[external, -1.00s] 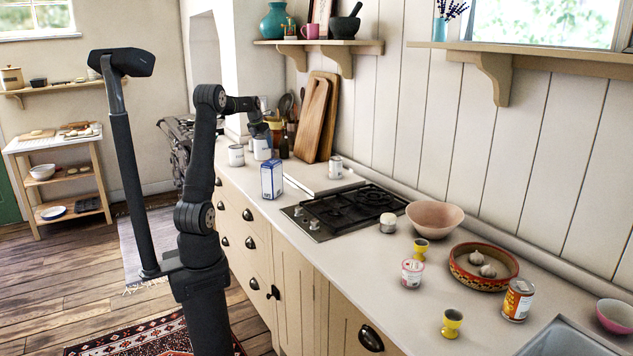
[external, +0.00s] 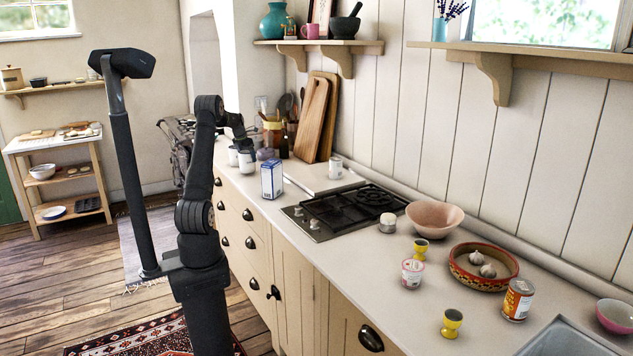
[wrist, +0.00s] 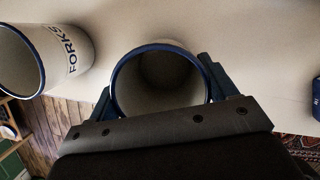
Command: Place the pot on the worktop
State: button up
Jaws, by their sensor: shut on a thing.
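The pot is a white enamel cylinder with a dark blue rim. In the wrist view, my gripper (wrist: 160,92) is shut around the pot (wrist: 132,112), one finger on each side, and its open mouth faces the camera. In the external view, my gripper (external: 243,143) is above the pot (external: 247,162) at the far end of the worktop (external: 330,232). I cannot tell whether its base touches the surface. A similar pot marked FORKS (wrist: 75,52) stands to its left, apart from it; in the external view it shows close beside the held one (external: 233,157).
A blue and white carton (external: 272,180) stands just right of the pot. Behind are a jar (external: 272,134), a utensil holder and cutting boards (external: 313,115). The hob (external: 345,212) lies further right. The worktop's front edge is close to the pots.

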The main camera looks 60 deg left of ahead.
jog(key=shift+f, duration=0.65)
jog(key=shift+f, duration=0.1)
jog(key=o, duration=1.3)
jog(key=shift+f, duration=0.1)
jog(key=v, duration=1.2)
jog(key=x, duration=1.2)
jog(key=shift+r, duration=2.1)
